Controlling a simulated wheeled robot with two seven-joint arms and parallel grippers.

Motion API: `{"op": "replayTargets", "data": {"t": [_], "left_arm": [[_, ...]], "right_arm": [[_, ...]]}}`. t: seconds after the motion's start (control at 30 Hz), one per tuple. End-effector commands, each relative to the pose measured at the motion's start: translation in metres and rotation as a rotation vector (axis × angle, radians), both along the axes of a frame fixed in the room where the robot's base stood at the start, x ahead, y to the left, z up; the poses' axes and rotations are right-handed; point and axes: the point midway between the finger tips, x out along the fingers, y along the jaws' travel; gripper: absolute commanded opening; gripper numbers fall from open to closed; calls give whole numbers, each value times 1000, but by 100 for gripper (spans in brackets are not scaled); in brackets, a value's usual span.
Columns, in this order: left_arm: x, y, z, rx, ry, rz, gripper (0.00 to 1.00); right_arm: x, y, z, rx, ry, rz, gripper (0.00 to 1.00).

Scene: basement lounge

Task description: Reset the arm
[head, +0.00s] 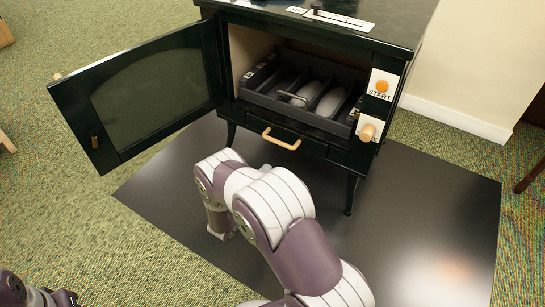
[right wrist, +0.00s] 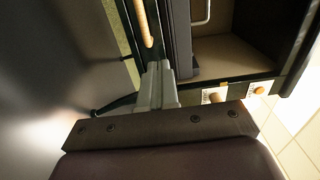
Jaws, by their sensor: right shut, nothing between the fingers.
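My right arm (head: 290,225) reaches up from the lower right in front of a dark green stove (head: 340,165). Its gripper end is mostly hidden behind the arm in the head view. In the right wrist view my right gripper (right wrist: 157,70) has its fingers together, with nothing between them. They are close to the stove front, near a wooden handle (right wrist: 145,22); contact cannot be told. Only part of my left arm (head: 35,295) shows at the lower left corner, and its gripper fingers are not seen.
The stove's glass door (head: 155,95) stands open to the left. Inside is a black tray (head: 262,97) with pale oblong items and a wire handle. A START button (head: 381,86) and a knob (head: 367,132) are on the right. A dark floor plate (head: 420,215) lies below.

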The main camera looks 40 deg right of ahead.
Motion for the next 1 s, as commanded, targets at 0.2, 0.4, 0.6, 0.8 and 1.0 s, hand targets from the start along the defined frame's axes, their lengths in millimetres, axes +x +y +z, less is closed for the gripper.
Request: {"op": "replayTargets", "data": {"t": [0.2,0.4,0.6,0.8,1.0], "left_arm": [[0,0,6,0,0,0,0],[0,0,5,0,1,0,0],[0,0,13,0,1,0,0],[0,0,70,0,-1,0,0],[0,0,116,0,0,0,0]], "right_arm": [[-5,11,0,-1,-3,0,0],[-4,11,-4,-5,52,1,0],[5,73,-89,191,876,497,0],[-68,187,38,50,1666,1520,0],[-169,192,185,-265,1978,2016,0]]}}
